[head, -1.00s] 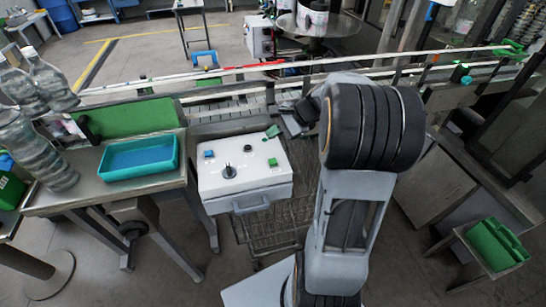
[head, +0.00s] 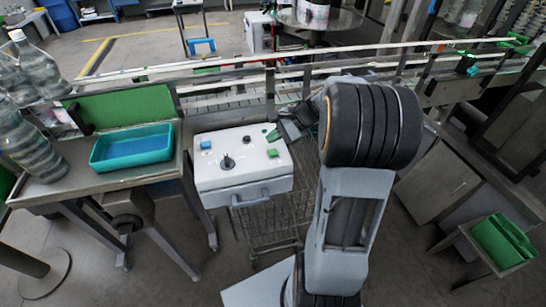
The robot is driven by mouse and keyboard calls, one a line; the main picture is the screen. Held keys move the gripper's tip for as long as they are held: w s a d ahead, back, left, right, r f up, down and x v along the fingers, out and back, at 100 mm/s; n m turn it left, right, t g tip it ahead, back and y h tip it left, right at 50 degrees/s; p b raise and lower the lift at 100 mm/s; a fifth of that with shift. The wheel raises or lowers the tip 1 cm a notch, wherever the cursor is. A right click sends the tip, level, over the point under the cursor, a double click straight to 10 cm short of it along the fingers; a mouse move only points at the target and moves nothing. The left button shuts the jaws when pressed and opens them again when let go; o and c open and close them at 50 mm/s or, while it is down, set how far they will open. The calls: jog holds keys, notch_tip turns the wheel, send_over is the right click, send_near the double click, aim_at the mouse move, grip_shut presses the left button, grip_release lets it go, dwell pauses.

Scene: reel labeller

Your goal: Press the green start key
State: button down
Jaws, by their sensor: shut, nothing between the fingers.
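The green start key (head: 272,153) is a small green square at the right side of the white control box's top (head: 235,172). My gripper (head: 271,136) reaches in from the right, over the back right part of the box.
The box top also carries a blue key (head: 206,145), a black knob (head: 228,162) and a small black button (head: 247,139). A teal tray (head: 133,148) lies on the table to the left, near clear bottles (head: 38,65). A conveyor rail (head: 230,80) runs behind.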

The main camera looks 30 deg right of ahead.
aim_at(274, 153)
jog(key=shift+f+b, duration=0.75)
jog(key=shift+f, duration=0.7)
jog(key=shift+f, duration=0.15)
dwell(0.8)
jog(key=shift+f+b, duration=0.3)
jog(key=shift+b, duration=0.05)
jog(key=shift+f+b, duration=0.35)
jog(key=shift+f, duration=0.1)
dwell(0.6)
jog(key=shift+r, duration=0.1)
dwell(0.4)
jog(key=shift+r+p, duration=0.75)
jog(key=shift+r, duration=0.1)
jog(key=shift+r, duration=0.1)
jog(key=shift+r+p, duration=1.95)
jog(key=shift+r, duration=0.5)
